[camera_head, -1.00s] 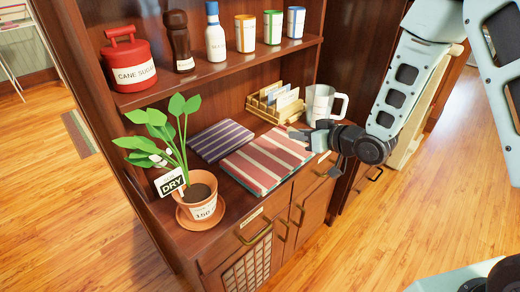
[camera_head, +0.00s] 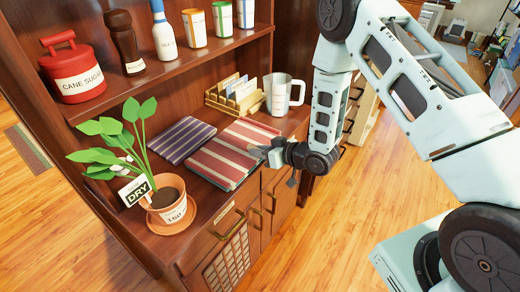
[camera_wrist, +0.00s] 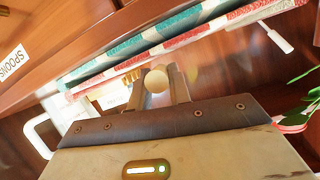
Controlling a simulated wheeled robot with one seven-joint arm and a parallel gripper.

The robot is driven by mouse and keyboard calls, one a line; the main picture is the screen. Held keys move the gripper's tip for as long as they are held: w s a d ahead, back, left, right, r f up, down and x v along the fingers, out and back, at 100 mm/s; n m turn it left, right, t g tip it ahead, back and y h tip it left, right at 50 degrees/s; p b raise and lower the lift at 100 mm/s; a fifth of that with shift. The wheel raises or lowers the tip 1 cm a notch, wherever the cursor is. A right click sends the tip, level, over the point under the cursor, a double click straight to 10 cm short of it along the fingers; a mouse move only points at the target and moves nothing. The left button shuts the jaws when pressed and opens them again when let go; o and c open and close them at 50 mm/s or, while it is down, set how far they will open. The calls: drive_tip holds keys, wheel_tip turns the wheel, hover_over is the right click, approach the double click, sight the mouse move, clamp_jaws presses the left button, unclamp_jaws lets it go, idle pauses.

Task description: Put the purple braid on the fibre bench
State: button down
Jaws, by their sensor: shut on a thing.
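I cannot make out a purple braid for certain, nor anything that I can surely call the fibre bench. A purple-grey striped folded cloth (camera_head: 184,139) lies flat on the cabinet counter. My gripper (camera_head: 262,152) is at the counter's front, by the right edge of a red striped folded cloth (camera_head: 224,160). In the wrist view my gripper (camera_wrist: 161,88) has its fingers shut around a pale round thing (camera_wrist: 157,80), mostly hidden; what it belongs to is unclear. The edges of striped cloth (camera_wrist: 150,52) show beyond the fingers.
A potted plant (camera_head: 172,208) stands at the counter's left end. A card rack (camera_head: 235,96) and a clear jug (camera_head: 283,94) stand at the back right. A shelf above holds a red canister (camera_head: 75,72) and several jars. Wooden floor (camera_head: 350,210) is open at right.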

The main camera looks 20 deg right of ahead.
drive_tip(key=c, duration=1.3)
unclamp_jaws()
